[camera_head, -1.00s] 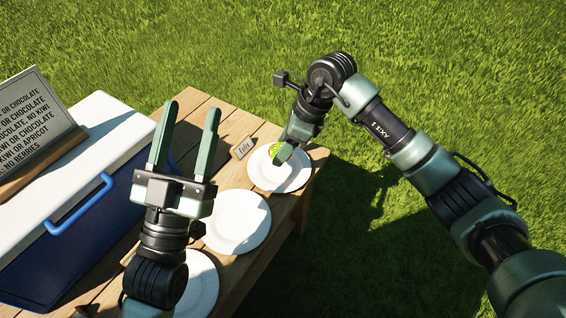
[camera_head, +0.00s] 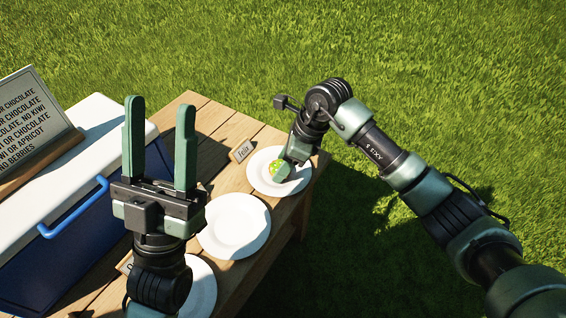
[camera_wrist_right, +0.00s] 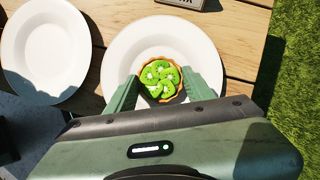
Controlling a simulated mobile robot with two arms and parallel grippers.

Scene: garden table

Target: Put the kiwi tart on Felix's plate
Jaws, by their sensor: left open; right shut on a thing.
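The kiwi tart (camera_wrist_right: 161,80) has green kiwi slices in a brown crust. My right gripper (camera_wrist_right: 163,88) is shut on it, one finger on each side. In the head view the tart (camera_head: 276,167) shows partly beside my right gripper (camera_head: 281,174), over the far plate. That white plate (camera_head: 262,186) stands beside a card reading Felix (camera_head: 242,151); it also shows in the right wrist view (camera_wrist_right: 120,60). I cannot tell whether the tart touches the plate. My left gripper (camera_head: 159,145) is open and empty, raised over the table's left part.
An empty white plate (camera_head: 236,226) and another plate (camera_head: 203,290) stand nearer on the wooden table (camera_head: 214,115). A blue cooler (camera_head: 75,235) with a white lid bears a menu sign (camera_head: 30,118) at the left. Grass lies beyond the table's right edge.

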